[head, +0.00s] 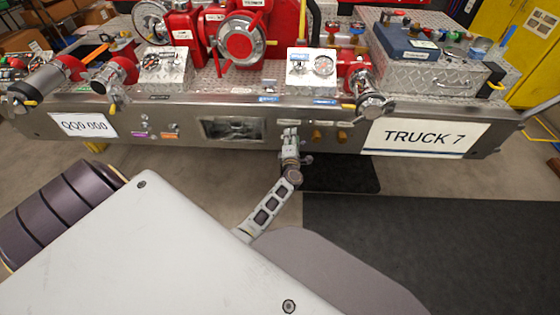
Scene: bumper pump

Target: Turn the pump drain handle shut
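My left gripper (290,133) is at the front face of the truck's metal bumper (230,105), just right of its middle. Its fingers point at the bumper and look close together. They are too small to tell whether they are shut on anything. Two small brass-coloured knobs or handles sit just right of the gripper, a nearer one (316,137) and a farther one (341,137). Small labels are above them, too small to read. I cannot tell which is the pump drain handle; the gripper may cover another handle. My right gripper is not in view.
A red pump (240,42) and metal boxes stand on the bumper. A recessed panel (232,129) is left of the gripper. A white TRUCK 7 plate (425,137) is at the right. Dark mats (430,235) cover the floor at the right.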

